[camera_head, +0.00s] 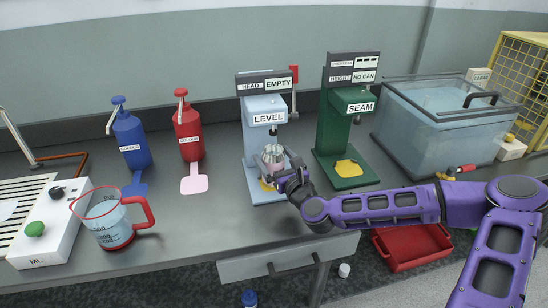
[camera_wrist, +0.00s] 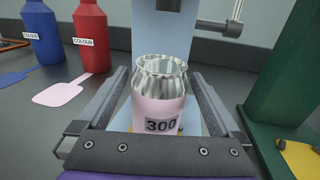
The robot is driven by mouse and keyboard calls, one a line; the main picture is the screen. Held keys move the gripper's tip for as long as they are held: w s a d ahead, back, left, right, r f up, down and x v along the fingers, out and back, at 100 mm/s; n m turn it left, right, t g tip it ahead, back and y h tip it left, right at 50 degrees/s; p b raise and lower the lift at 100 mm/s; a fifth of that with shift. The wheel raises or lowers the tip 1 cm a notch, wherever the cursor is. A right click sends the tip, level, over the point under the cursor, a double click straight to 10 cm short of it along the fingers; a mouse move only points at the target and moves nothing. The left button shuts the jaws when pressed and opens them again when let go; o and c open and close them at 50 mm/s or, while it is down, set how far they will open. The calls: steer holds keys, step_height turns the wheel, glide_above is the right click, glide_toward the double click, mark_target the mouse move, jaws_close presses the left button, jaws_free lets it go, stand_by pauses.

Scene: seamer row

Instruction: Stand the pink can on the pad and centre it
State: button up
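The pink can (camera_wrist: 152,113) has a silver neck, an open top and a "300" label. In the head view my gripper (camera_head: 281,172) reaches in from the right with the can (camera_head: 271,157) at the light-blue LEVEL station (camera_head: 252,135). The yellow pad (camera_head: 266,186) on that station's base shows just below the can. The can looks slightly above the pad. Its lower end is hidden by my gripper, so contact with the pad cannot be told.
The green SEAM station (camera_head: 333,128) stands close on the right, with a water tank (camera_head: 440,130) beyond it. Red (camera_head: 188,130) and blue (camera_head: 130,140) colour pumps stand to the left. A measuring jug (camera_head: 108,222) is at front left. The bench between jug and station is clear.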

steer(key=shift+r, duration=0.15)
steer(key=shift+s, duration=0.15)
steer(key=v, duration=1.1)
steer(key=shift+s+d+p, duration=0.25)
steer(key=shift+s+p, duration=0.05)
steer(key=shift+p, duration=0.05)
